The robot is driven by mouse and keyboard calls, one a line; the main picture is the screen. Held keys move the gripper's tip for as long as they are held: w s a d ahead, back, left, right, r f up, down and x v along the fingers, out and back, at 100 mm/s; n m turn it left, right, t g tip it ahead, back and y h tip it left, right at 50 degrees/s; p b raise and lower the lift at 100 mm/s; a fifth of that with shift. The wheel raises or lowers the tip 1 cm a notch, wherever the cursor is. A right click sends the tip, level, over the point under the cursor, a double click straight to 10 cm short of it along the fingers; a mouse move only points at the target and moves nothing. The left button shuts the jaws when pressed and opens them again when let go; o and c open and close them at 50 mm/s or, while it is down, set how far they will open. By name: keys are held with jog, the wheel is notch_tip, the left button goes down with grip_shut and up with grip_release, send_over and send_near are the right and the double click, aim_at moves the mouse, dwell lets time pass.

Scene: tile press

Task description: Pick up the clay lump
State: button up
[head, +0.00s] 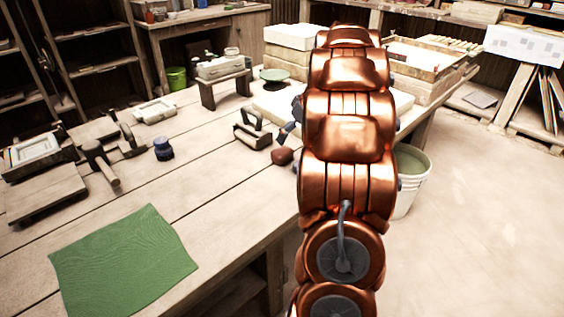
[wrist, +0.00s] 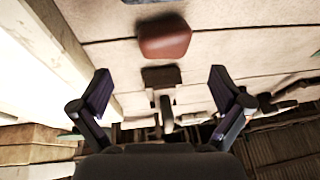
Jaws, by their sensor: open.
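The clay lump (head: 282,156) is a small reddish-brown block with rounded edges. It lies on the wooden table near its right edge, just left of my copper arm in the head view. In the wrist view the clay lump (wrist: 165,38) shows at the upper middle, beyond the fingertips and apart from them. My gripper (wrist: 160,88) is open, with a dark finger on each side and nothing between them touching either finger. In the head view my arm hides most of the gripper; only dark parts show at the arm's left side.
A dark handled tool (head: 253,134) lies close behind the lump. A blue jar (head: 163,149), a mallet (head: 101,163) and a green cloth (head: 125,262) lie farther left. Pale slabs (head: 270,105) lie behind my arm. A white bucket (head: 410,180) stands right of the table. Bare planks lie left of the lump.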

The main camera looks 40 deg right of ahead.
aim_at(281, 155)
jog(key=x, duration=0.5)
jog(key=shift+w+a+f, duration=0.1)
jog(key=shift+a+f, duration=0.2)
jog(key=shift+a, duration=0.1)
jog(key=shift+w+f, duration=0.35)
jog(key=shift+f, duration=0.25)
jog(key=c, duration=1.4)
jog(key=shift+c, duration=0.2)
